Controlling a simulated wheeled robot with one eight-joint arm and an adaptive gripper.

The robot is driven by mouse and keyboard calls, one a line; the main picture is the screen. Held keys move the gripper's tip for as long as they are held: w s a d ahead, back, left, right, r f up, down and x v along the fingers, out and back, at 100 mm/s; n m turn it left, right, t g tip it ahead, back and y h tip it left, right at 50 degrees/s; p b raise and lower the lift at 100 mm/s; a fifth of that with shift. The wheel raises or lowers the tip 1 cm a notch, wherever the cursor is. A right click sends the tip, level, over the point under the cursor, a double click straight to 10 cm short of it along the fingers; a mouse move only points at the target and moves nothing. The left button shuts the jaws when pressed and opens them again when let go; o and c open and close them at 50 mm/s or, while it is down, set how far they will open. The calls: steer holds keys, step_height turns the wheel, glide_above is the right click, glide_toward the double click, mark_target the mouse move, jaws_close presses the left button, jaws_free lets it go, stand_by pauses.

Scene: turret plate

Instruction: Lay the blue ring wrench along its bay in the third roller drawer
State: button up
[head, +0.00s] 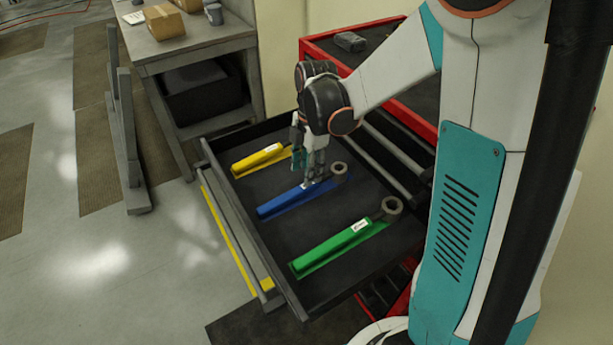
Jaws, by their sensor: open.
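The blue ring wrench (281,204) lies in the open drawer (262,224), between the other two wrenches. Its grey ring end (339,169) points to the upper right. A strip of blue shows along the handle, but I cannot tell how exactly it sits in its bay. My gripper (312,182) points down over the wrench, near the inner end of the blue handle. Its jaws are open. My wrist hides part of the drawer behind, and I cannot tell whether the fingertips touch the wrench.
A yellow wrench (258,159) lies behind and a green wrench (331,248) in front, in the same drawer. The red roller cabinet (318,47) stands at the right. A grey workbench (190,45) with boxes stands at the back left. Open floor lies left of the drawer.

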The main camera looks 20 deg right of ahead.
step_height(320, 180, up, 6)
steer(key=p, duration=0.1)
steer(key=s+r+m+t, duration=0.3)
steer(key=s+r+m, duration=0.2)
steer(key=m, duration=0.5)
steer(key=s+r+m+t+h, duration=0.1)
steer(key=s+r+m+t, duration=0.3)
steer(key=s+m, duration=0.6)
steer(key=shift+s+a+r, duration=0.25)
steer(key=shift+s+r, duration=0.05)
steer(key=shift+r, duration=0.4)
